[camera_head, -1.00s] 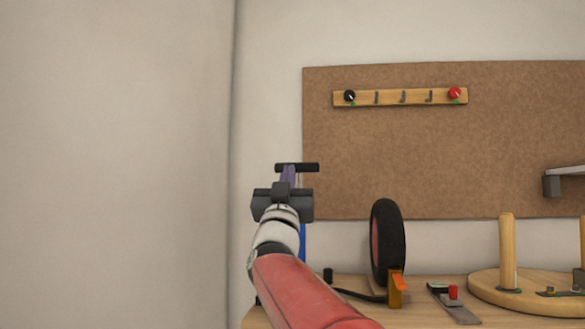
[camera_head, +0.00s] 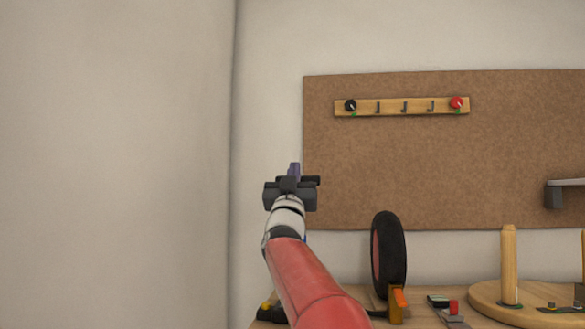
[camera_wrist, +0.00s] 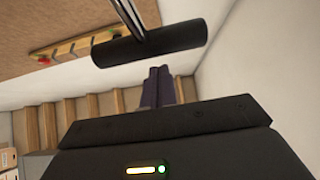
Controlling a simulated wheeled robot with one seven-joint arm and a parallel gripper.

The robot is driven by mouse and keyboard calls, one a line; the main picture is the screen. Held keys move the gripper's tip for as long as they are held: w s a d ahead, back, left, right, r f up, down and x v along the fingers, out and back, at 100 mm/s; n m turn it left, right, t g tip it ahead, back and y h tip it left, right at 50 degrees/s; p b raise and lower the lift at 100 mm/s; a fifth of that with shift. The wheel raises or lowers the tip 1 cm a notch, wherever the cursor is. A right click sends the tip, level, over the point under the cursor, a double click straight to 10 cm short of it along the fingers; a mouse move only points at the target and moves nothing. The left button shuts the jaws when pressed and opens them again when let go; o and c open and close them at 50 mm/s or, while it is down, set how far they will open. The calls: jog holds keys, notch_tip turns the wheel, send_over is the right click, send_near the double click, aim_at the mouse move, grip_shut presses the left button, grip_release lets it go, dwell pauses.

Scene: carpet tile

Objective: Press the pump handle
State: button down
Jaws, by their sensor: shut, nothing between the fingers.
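The pump handle is a black crossbar (camera_wrist: 150,43) on thin chrome rods (camera_wrist: 124,10) in the wrist view. In the head view only the right end of the handle (camera_head: 314,180) shows, behind my gripper (camera_head: 294,168). My gripper is shut and empty, its purple fingers together and pointing away from the head camera. In the wrist view my fingers (camera_wrist: 160,72) end close to the crossbar's edge; I cannot tell whether they touch it. In the head view the fingertips stand slightly higher than the bar. My arm hides most of the pump body.
A wheel (camera_head: 388,254), an orange block (camera_head: 398,303) and a round wooden base with posts (camera_head: 490,294) stand on the bench to the right. A pegboard (camera_head: 400,160) with a hook rail (camera_head: 392,107) hangs behind. The left wall is bare.

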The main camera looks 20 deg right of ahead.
jog(key=shift+w+d+f, duration=0.2)
jog(key=shift+w+f, duration=0.05)
jog(key=shift+f, duration=0.35)
jog(key=shift+f, duration=0.1)
